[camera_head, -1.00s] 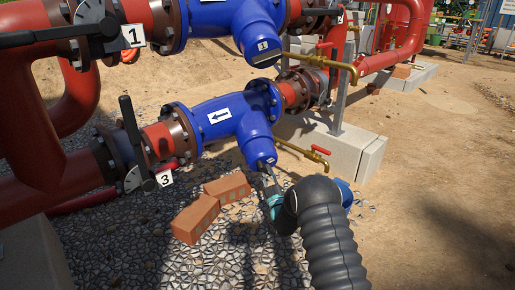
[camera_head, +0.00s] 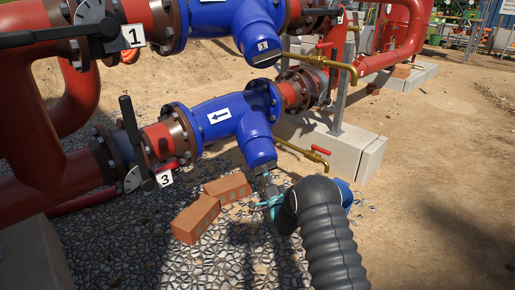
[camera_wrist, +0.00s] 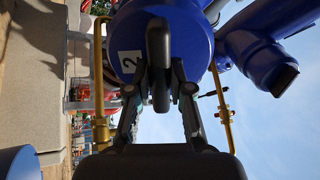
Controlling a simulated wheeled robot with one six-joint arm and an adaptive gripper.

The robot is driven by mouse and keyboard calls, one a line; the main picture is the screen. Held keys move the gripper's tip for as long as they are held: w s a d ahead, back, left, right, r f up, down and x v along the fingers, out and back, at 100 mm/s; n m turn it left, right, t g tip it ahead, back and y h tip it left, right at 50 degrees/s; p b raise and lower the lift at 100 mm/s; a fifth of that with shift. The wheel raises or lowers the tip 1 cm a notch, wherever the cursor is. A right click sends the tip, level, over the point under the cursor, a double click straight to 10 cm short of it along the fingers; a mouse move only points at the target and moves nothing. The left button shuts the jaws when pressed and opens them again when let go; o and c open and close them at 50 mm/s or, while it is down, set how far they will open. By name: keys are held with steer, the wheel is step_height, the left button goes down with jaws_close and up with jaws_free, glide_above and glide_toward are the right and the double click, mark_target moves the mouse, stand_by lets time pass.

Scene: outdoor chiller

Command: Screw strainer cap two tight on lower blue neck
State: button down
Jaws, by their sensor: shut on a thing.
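The blue strainer cap two (camera_wrist: 125,42), with a white label "2" and a black grip bar (camera_wrist: 159,65), fills the top middle of the wrist view. In the head view it sits at the lower end of the lower blue neck (camera_head: 255,137), in line with it. I cannot tell how tight it is. My gripper (camera_wrist: 160,80) is shut on the grip bar, one finger on each side. In the head view my gripper (camera_head: 269,187) is just below the cap, partly hidden by my dark wrist.
The upper blue neck (camera_head: 257,27) hangs above, its own cap fitted. A brass pipe with a red-handled valve (camera_head: 318,151) runs right of the lower neck. Two bricks (camera_head: 196,217) lie on the gravel at left. A blue object (camera_head: 346,193) is partly hidden behind my arm.

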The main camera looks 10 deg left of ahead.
steer(key=m, duration=0.3)
steer(key=shift+w+r, duration=0.1)
steer(key=shift+r, duration=0.1)
steer(key=c, duration=1.2)
jaws_free()
steer(key=o, duration=0.3)
steer(key=shift+f, duration=0.2)
